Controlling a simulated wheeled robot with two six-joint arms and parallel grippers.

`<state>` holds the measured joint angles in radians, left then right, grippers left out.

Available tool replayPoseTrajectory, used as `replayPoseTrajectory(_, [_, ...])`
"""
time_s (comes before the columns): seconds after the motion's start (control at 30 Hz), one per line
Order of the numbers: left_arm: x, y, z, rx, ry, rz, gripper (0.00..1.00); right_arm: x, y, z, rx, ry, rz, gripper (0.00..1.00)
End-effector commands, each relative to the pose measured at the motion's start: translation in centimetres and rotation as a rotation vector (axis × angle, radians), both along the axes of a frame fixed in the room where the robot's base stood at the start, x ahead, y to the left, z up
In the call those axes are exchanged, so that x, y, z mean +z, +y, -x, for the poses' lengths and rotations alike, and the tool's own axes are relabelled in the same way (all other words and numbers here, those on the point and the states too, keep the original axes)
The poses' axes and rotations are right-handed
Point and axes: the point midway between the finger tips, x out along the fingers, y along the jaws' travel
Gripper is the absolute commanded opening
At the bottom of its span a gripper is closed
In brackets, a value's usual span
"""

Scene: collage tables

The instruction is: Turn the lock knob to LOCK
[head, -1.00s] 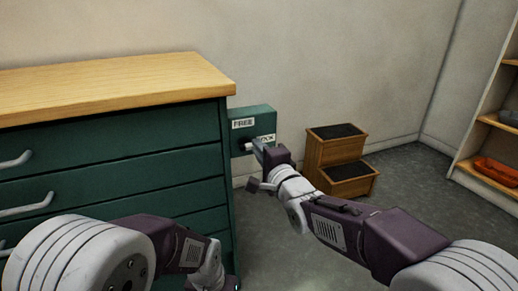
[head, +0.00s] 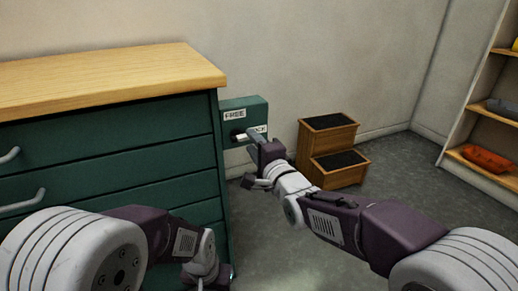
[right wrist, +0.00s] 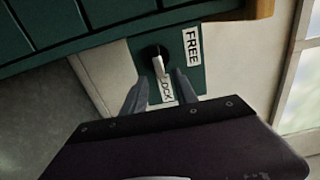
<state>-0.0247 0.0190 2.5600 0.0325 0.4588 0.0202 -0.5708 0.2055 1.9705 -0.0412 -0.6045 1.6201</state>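The green lock box (head: 262,110) is fixed to the right side of the green cabinet, with a FREE label (head: 234,115) above and a LOCK label (head: 261,129) at the right. The knob (head: 239,136) has a dark round base and a pale handle, which points towards the LOCK label. In the right wrist view the knob's handle (right wrist: 159,66) lies just beyond the fingertips. My right gripper (right wrist: 160,82) is open and looks clear of the handle; in the head view it (head: 250,161) is just below and right of the knob. My left gripper (head: 207,281) is low by the cabinet, its fingers unclear.
The cabinet's wooden top (head: 110,78) and drawer handles (head: 24,203) are at the left. A wooden step stool (head: 328,148) stands on the floor behind my right arm. A shelf (head: 484,165) with an orange item (head: 486,157) is at the far right. Floor between is clear.

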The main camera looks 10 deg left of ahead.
Motion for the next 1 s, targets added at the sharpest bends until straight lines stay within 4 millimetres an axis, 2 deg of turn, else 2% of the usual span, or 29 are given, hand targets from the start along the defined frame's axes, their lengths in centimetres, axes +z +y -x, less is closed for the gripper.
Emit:
replayPoseTrajectory(0.03, [0.8,0.0,0.0,0.000,0.000,0.000,0.00,0.4,-0.5,0.8,-0.001,0.002,0.001,0.35])
replayPoseTrajectory(0.2, [2.2,0.0,0.0,0.000,0.000,0.000,0.00,0.5,-2.5,3.6,-0.001,0.001,0.001,0.35])
replayPoseTrajectory(0.4, [2.9,0.0,0.0,0.000,0.000,0.000,0.00,0.2,-4.0,5.9,-0.001,0.001,0.001,0.35])
replayPoseTrajectory(0.73, [2.9,0.0,0.0,0.000,0.000,0.000,0.00,0.1,-4.3,6.2,-0.001,0.000,0.000,0.35])
replayPoseTrajectory(0.8, [3.6,0.0,0.0,0.000,0.000,0.000,0.00,0.8,-5.0,5.7,-0.020,0.000,-0.001,0.35])
replayPoseTrajectory(0.87, [5.0,0.0,0.0,0.000,0.000,0.000,0.00,2.2,-7.0,4.6,-0.068,0.000,-0.001,0.35])
replayPoseTrajectory(0.93, [7.7,0.0,0.0,0.000,0.000,0.000,0.00,4.3,-11.5,2.6,-0.169,0.011,0.004,0.35])
replayPoseTrajectory(0.97, [9.0,0.0,0.0,0.000,0.000,0.000,0.00,4.5,-14.0,1.9,-0.224,0.042,0.019,0.35])
replayPoseTrajectory(1.0, [10.4,0.0,0.0,0.000,0.000,0.000,0.00,3.2,-17.5,1.4,-0.298,0.115,0.090,0.35])
